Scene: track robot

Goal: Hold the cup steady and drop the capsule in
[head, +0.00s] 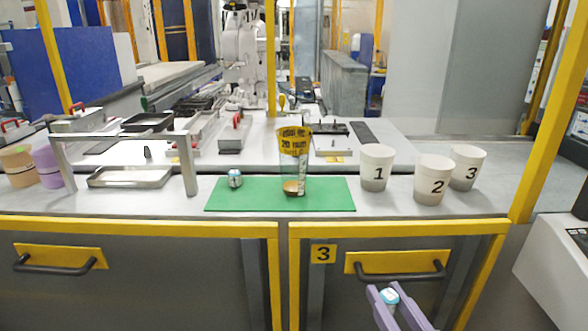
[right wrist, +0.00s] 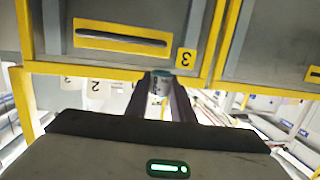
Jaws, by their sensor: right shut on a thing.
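My right gripper (head: 392,300), with lavender fingers, is at the bottom of the head view, in front of the cabinet and below the counter top. It is shut on a small white and teal capsule (head: 389,296), which also shows between the dark fingers in the right wrist view (right wrist: 159,84). A tall clear cup (head: 303,180) with a yellow and black band stands on a green mat (head: 330,197). A round golden-brown thing (head: 291,187) shows at its base; I cannot tell whether it is inside. Another small white and teal capsule (head: 235,178) sits on the mat's left. My left gripper is not in view.
White cups numbered 1 (head: 374,158), 2 (head: 431,170) and 3 (head: 470,158) stand right of the mat. A metal frame (head: 190,165) and tray (head: 130,177) stand left. Cabinet handles (head: 400,274) jut out below the counter.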

